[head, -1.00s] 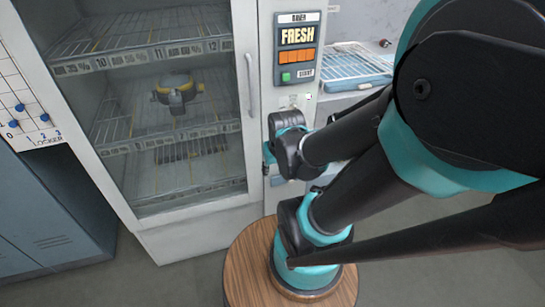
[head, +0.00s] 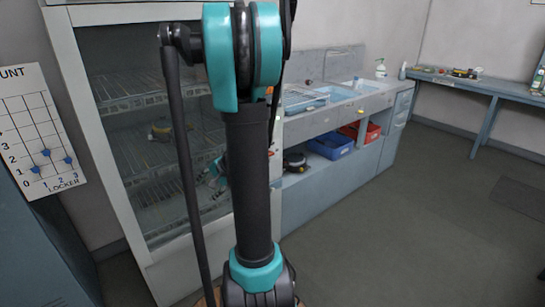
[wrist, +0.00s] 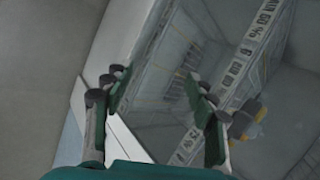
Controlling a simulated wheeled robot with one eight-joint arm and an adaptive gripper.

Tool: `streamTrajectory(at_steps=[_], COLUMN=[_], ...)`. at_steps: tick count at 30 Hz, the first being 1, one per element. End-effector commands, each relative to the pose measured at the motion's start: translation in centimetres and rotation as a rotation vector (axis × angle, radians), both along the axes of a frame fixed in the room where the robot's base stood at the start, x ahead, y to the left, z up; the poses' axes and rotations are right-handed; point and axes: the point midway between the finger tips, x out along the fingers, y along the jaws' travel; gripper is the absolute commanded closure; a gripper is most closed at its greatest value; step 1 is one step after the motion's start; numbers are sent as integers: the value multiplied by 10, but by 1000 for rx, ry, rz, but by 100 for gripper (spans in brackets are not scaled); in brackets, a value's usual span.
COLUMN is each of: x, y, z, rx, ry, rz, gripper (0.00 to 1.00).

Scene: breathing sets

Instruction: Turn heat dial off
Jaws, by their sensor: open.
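The heat dial cannot be made out in any current view. The tall drying cabinet (head: 88,130) stands on the left in the head view, and my arm covers its right-hand strip and control panel. My gripper (wrist: 157,82) is open in the wrist view, with nothing seen between its fingers. It faces the cabinet's glass front, with a pale frame edge on its left. In the head view my gripper is mostly hidden behind my own arm.
A yellow and dark mask (wrist: 248,118) lies on a wire shelf behind the glass. A sink counter (head: 345,110) with blue (head: 330,143) and red (head: 361,131) bins is right of the cabinet. A locker chart (head: 38,130) hangs left.

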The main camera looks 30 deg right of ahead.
Motion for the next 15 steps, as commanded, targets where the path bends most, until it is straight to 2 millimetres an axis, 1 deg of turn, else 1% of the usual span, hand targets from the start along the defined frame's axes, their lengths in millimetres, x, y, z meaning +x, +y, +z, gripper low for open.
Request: streamTrajectory(at_steps=[1,2,3,5,6,8,10,14,15], x=[17,26,37,53,62,74,85,97,98], y=[-21,-31,-46,-70,-86,-113,-145,-209,-230], z=[-2,-2,-3,-6,-7,-11,-15,-27,-31], rx=[66,112,173,264,327,421,531,742,808], ry=[-5,-9,-13,-23,-30,-41,-56,-90,-102], rz=[-76,-120,-179,-264,-320,-401,-491,-645,-689], gripper=[43,43,43,43,43,43,43,43,43])
